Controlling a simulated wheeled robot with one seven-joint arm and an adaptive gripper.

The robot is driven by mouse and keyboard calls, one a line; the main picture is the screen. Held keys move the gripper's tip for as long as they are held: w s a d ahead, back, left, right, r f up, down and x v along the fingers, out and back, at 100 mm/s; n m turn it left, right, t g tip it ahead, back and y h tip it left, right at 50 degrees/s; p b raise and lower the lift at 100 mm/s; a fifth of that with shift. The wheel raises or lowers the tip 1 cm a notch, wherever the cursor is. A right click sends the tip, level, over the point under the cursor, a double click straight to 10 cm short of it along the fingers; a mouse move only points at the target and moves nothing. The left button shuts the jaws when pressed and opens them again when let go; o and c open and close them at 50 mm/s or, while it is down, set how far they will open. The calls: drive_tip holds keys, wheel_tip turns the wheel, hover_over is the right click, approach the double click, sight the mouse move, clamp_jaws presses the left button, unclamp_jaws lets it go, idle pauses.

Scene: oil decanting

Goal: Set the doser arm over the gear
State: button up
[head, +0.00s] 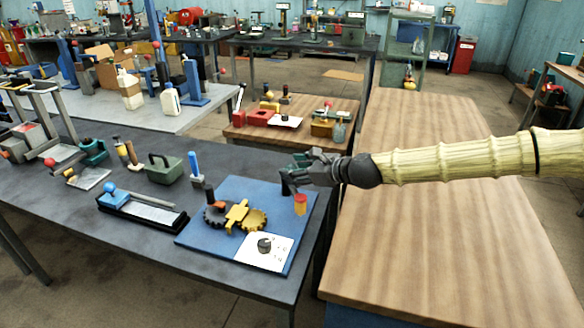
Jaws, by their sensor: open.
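A blue board (210,244) on the dark workbench carries a dark gear (214,215) and a yellow gear (256,220) side by side, with a yellow block-like piece (236,214) between them. A small orange-red cup-shaped part (300,206), apparently the doser's, is at the board's right side, right of the yellow gear and not over it. My gripper (290,177) is open, just above and left of that part, beside a dark upright piece. The doser arm itself is hard to make out behind my fingers. I cannot tell whether they touch it.
A white card (280,254) with a small dark round item (264,245) lies at the board's front. A blue-handled tool (195,168) stands behind the board, and a blue-and-black tray (143,212) lies left. The wooden table (440,250) at right is bare.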

drive_tip(key=shift+x, duration=0.85)
clamp_jaws()
